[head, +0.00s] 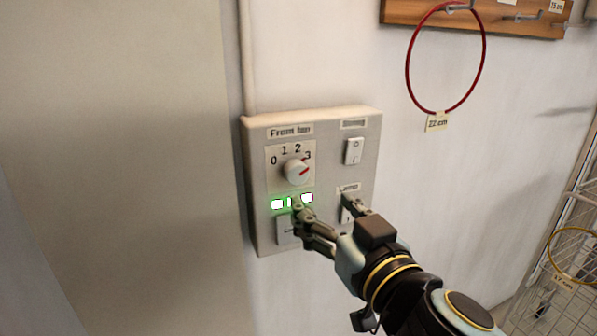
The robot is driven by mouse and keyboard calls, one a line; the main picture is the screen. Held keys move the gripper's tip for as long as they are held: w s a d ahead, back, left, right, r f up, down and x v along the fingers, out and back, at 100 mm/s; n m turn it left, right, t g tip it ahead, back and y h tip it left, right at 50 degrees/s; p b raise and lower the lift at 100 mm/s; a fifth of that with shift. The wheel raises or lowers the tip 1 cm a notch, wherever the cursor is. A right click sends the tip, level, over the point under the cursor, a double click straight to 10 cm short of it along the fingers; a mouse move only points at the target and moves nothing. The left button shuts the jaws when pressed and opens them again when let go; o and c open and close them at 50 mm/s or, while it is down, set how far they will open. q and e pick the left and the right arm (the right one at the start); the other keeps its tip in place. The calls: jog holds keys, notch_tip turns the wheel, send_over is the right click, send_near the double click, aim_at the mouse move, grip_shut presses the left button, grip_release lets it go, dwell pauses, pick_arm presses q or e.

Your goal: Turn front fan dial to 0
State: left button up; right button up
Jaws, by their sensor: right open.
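The front fan dial (297,171) is a round white knob with a red pointer, on a wall-mounted control panel (257,237) under the label "Front fan". Its pointer is turned to the upper right, toward the 3 of the printed scale 0 to 3. My right gripper (325,204) is open and empty in front of the panel's lower part, below the dial and apart from it as far as I can see. One finger overlaps the row of green-lit indicators (278,204); the other is in front of the "Lamp" switch, partly hiding it. My left gripper is not in view.
A white rocker switch (354,151) sits at the panel's upper right. A red hoop (410,77) tagged 22 cm hangs from a wooden hook rail (420,13). A wire rack (577,230) with a yellow hoop stands at the right. The wall left of the panel is clear.

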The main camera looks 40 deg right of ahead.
aim_at(298, 177)
jog(key=p+x, duration=0.3)
jog(key=x, duration=0.6)
jog(key=shift+w+d+r+p, duration=0.15)
jog(key=shift+w+r+p, duration=0.05)
jog(key=shift+w+p, duration=0.15)
jog(key=shift+w+d+f, duration=0.1)
jog(key=shift+w+d, duration=0.05)
jog(key=shift+w, duration=0.25)
jog(key=shift+c, duration=0.4)
jog(key=c, duration=1.1)
